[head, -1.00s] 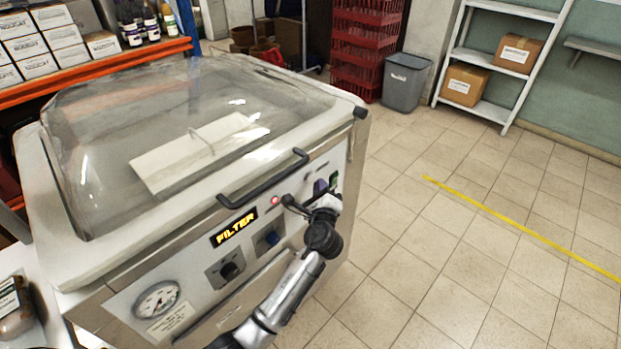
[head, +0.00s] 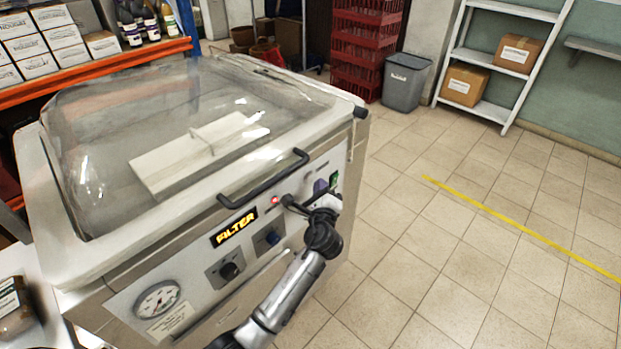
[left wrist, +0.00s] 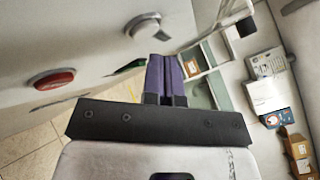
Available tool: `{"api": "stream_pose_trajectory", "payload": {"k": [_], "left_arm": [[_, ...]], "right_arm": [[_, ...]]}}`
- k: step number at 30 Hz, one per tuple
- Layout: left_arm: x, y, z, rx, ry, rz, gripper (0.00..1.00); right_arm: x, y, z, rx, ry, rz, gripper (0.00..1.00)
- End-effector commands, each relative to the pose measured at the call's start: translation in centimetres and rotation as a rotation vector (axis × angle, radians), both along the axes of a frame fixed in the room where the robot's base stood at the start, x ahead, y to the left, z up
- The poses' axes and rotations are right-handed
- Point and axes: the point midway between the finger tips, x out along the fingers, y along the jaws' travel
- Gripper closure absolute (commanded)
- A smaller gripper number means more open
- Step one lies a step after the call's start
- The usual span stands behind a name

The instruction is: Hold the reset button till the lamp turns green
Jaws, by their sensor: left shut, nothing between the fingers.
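The machine (head: 60,235) has a clear domed lid and a sloping front panel. A small lamp (head: 275,200) on the panel glows red, right of the display (head: 234,228) reading FILTER. My left gripper (head: 320,186) is at the panel's right end, its purple fingers shut and empty, beside a green switch (head: 334,180). The left wrist view shows the shut fingers (left wrist: 165,75) close to the panel, with a red round part (left wrist: 52,78) and a metal-ringed part (left wrist: 145,22) on it. I cannot tell which part is the reset button, or whether the fingertips touch the panel. My right gripper is out of view.
A black lid handle (head: 264,178) juts out above the panel. A grey bin (head: 404,83) and white shelf (head: 486,60) stand behind. The tiled floor at right is clear.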

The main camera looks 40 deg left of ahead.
Motion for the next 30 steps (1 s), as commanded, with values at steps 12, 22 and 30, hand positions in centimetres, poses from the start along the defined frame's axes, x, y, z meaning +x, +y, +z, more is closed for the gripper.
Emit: {"api": "stream_pose_trajectory", "payload": {"k": [12,22,30], "left_arm": [[0.0,0.9,0.0,0.0,0.0,0.0,1.0],[0.0,0.9,0.0,0.0,0.0,0.0,1.0],[0.0,1.1,0.0,0.0,0.0,0.0,1.0]], "right_arm": [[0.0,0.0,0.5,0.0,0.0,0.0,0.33],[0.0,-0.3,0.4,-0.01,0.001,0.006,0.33],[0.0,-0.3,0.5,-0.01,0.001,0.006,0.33]]}}
